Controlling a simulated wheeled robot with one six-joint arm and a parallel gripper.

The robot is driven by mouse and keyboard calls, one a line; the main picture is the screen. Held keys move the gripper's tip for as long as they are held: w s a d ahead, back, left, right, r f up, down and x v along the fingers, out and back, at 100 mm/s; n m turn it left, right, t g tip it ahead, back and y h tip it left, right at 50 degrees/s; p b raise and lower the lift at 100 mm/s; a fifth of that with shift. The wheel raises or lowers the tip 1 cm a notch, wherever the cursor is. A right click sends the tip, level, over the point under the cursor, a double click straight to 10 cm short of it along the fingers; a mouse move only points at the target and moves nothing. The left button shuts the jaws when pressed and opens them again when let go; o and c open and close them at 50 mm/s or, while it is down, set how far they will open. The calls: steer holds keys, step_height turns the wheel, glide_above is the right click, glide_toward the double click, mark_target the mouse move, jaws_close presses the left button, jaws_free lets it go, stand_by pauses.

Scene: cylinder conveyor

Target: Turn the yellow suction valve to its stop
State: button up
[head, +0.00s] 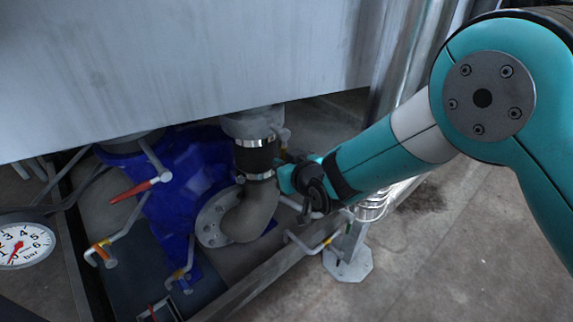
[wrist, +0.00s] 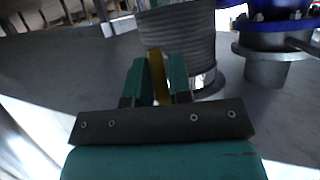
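In the wrist view, a yellow handle (wrist: 158,78) stands upright between the two teal fingers of my gripper (wrist: 159,72). The fingers appear to touch it on both sides, so the gripper looks shut on it. In the head view, my gripper (head: 284,178) is beside the dark hose with steel clamps (head: 257,157), above the grey pipe elbow (head: 252,212). The yellow handle between the fingers is hidden there by the gripper and wrist.
A blue pump body (head: 190,170) stands left of the hose. A red lever (head: 134,190) and a pressure gauge (head: 22,245) are further left. A large metal tank (head: 180,70) hangs above. A metal frame rail (head: 270,280) runs below; open floor lies right.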

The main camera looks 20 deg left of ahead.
steer(key=o, duration=0.3)
steer(key=shift+s+a+r, duration=0.1)
steer(key=shift+a+r, duration=0.3)
steer(key=shift+r, duration=0.15)
steer(key=shift+o, duration=0.2)
steer(key=shift+d+f, duration=0.2)
steer(key=shift+d, duration=0.1)
steer(key=p+v, duration=0.1)
steer(key=v, duration=1.6)
steer(key=shift+p, duration=0.4)
steer(key=shift+s, duration=0.1)
steer(key=s+d+r+m+g+h, duration=0.1)
steer(key=d+r+m+g+h, duration=0.15)
steer(key=d+r, duration=0.65)
steer(key=s+d+r+g+h, duration=0.2)
steer(key=s+d+r+g, duration=0.1)
steer(key=s+d, duration=0.35)
steer(key=s+d+r+g+h, duration=0.2)
steer(key=s+d+g, duration=0.1)
steer(key=s+d, duration=0.4)
step_height(320, 180, up, 23)
steer(key=p, duration=2.3)
steer(key=shift+w+r+m, duration=0.2)
steer(key=shift+w+m, duration=0.25)
